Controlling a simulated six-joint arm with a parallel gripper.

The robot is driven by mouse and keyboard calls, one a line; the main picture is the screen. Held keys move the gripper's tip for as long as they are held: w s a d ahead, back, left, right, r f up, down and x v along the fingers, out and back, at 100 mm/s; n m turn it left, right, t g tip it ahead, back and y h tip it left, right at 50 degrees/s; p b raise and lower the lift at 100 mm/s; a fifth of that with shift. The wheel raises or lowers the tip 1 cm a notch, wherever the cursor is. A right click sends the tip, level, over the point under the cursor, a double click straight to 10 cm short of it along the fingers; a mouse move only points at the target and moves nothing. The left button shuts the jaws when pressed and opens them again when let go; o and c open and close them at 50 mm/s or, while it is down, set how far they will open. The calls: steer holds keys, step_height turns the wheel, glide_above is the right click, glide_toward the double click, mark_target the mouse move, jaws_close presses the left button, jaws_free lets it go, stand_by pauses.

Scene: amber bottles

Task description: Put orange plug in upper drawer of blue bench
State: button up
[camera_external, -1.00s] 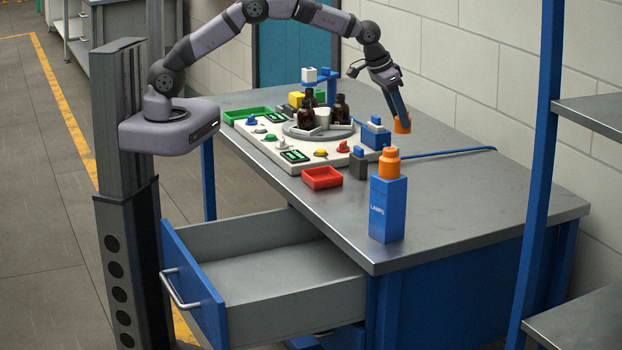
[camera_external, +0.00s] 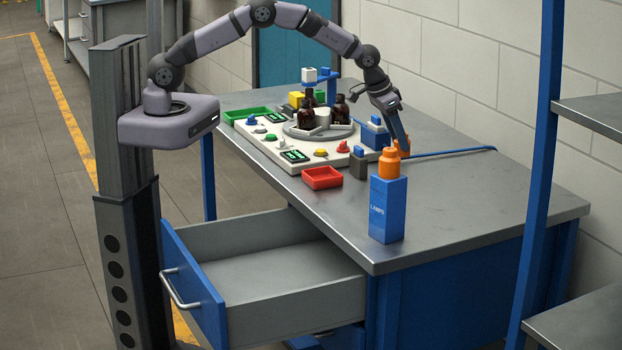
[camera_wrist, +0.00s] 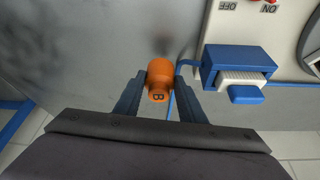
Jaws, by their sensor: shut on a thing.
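My gripper (camera_external: 396,137) reaches down over the right part of the bench. It is shut on an orange plug (camera_external: 404,148), partly hidden behind an orange-topped blue box in the outside view. In the wrist view the orange plug (camera_wrist: 159,76), with a dark letter on its end, sits between the two fingers (camera_wrist: 157,92). It is low over the bench top; I cannot tell whether it touches. The upper drawer (camera_external: 270,306) of the blue bench (camera_external: 455,250) is pulled out and its visible inside is empty.
A blue "LAMPS" box (camera_external: 388,215) with an orange top stands near the bench's front corner. A white control panel (camera_external: 285,146), amber bottles (camera_external: 306,115), a red tray (camera_external: 322,178) and a blue block (camera_external: 376,136) are left of my gripper.

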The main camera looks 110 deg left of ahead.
mark_target(395, 141)
steer(key=shift+f+p, duration=0.45)
steer(key=shift+f, duration=1.3)
steer(key=shift+f, duration=0.1)
steer(key=shift+f, duration=0.15)
steer(key=o, duration=1.2)
steer(key=shift+c, duration=0.2)
steer(key=shift+v, duration=0.8)
steer(key=b+v, duration=0.2)
steer(key=v, duration=0.9)
steer(key=shift+b, duration=0.35)
steer(key=shift+w+a, duration=0.1)
steer(key=shift+w, duration=0.05)
